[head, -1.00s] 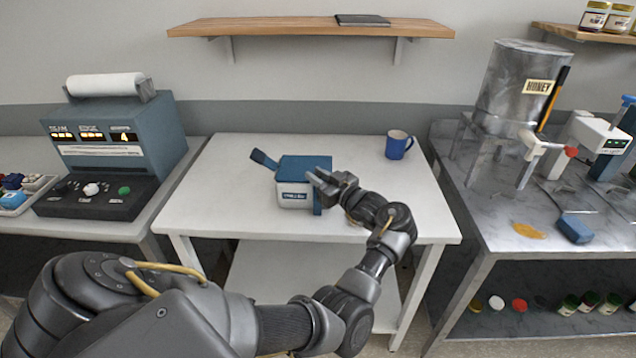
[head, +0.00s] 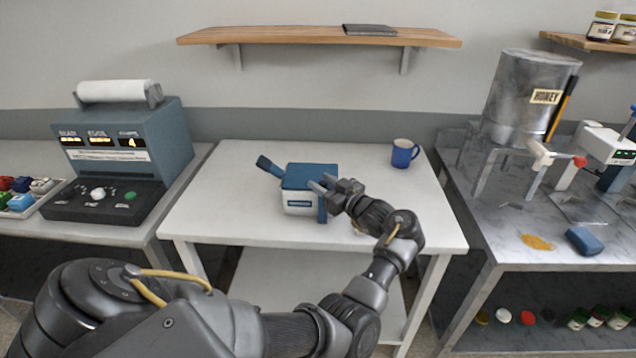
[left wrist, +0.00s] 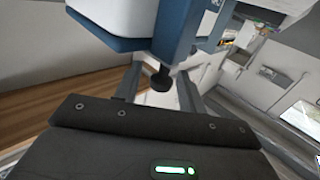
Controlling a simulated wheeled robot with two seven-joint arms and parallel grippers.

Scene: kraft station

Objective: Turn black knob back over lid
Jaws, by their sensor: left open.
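A white box with a blue lid (head: 311,177) stands on the white table, with a blue arm (head: 269,167) sticking out at its left. In the left wrist view, the white and blue box (left wrist: 120,22) hangs into the top of the picture. A black knob (left wrist: 161,78) shows below a blue upright part (left wrist: 176,32). My left gripper (head: 326,190) is at the box's right side, open. In the left wrist view its two fingers (left wrist: 160,90) lie on either side of the knob, with room around it. The knob is hidden in the head view. My right gripper is out of view.
A blue mug (head: 403,154) stands at the table's back right. The tabletop (head: 225,190) left of the box is clear. A machine with a paper roll (head: 120,130) is on the left counter. A metal honey tank (head: 525,100) stands on the right bench. A shelf (head: 320,37) hangs above.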

